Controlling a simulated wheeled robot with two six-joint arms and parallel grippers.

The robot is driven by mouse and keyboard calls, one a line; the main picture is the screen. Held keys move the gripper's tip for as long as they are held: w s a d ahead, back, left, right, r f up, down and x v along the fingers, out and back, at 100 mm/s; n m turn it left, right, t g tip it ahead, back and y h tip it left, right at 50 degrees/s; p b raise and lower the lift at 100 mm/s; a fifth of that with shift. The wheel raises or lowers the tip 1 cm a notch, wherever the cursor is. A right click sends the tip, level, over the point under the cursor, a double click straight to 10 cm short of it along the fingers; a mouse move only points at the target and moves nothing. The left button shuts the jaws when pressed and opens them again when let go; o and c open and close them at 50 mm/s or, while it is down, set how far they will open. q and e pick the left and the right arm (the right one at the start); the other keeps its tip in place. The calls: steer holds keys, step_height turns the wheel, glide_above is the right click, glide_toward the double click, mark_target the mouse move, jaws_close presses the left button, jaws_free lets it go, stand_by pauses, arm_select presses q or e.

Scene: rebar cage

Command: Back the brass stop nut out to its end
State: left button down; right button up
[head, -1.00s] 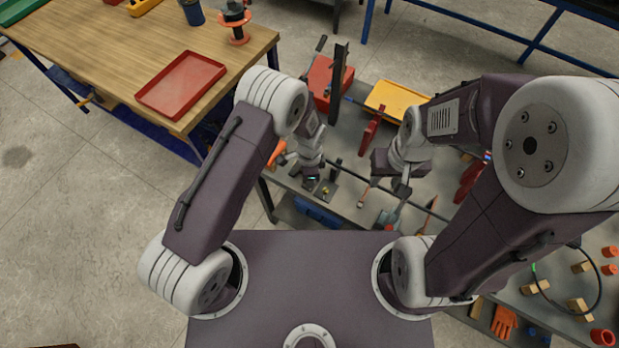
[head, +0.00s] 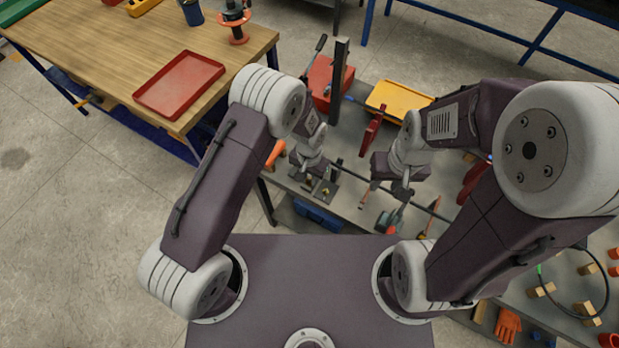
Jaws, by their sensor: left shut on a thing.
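My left gripper (head: 313,184) points down over a small dark fixture (head: 328,186) near the front edge of the grey bench. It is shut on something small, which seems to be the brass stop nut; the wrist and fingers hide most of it. A small brass-yellow spot shows on the fixture just right of the fingers. A long dark bar (head: 432,212) runs from behind the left gripper to the lower right. My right gripper (head: 401,191) is over the middle of this bar; its fingers are too small to tell open or shut.
A red box (head: 322,78), a dark upright post (head: 340,75) and a yellow tray (head: 398,98) stand behind the grippers. Red clamps and hand tools lie around the bar. A wooden table with a red tray (head: 180,84) is at the left.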

arm_select(q)
steer(key=n, duration=0.3)
steer(key=shift+w+r+n, duration=0.1)
steer(key=shift+w+n, duration=0.05)
steer(key=shift+n, duration=0.25)
steer(key=n, duration=0.3)
steer(key=shift+n+b, duration=0.3)
steer(key=shift+b, duration=0.1)
steer(key=n, duration=0.3)
steer(key=shift+n, duration=0.3)
steer(key=n, duration=0.3)
steer(key=shift+d+n, duration=0.1)
steer(key=shift+n, duration=0.2)
steer(key=n, duration=0.3)
steer(key=shift+n+b, duration=0.3)
steer(key=shift+b, duration=0.05)
steer(key=n, duration=0.3)
steer(key=shift+n, duration=0.3)
steer(key=n, duration=0.6)
steer(key=shift+n, duration=0.3)
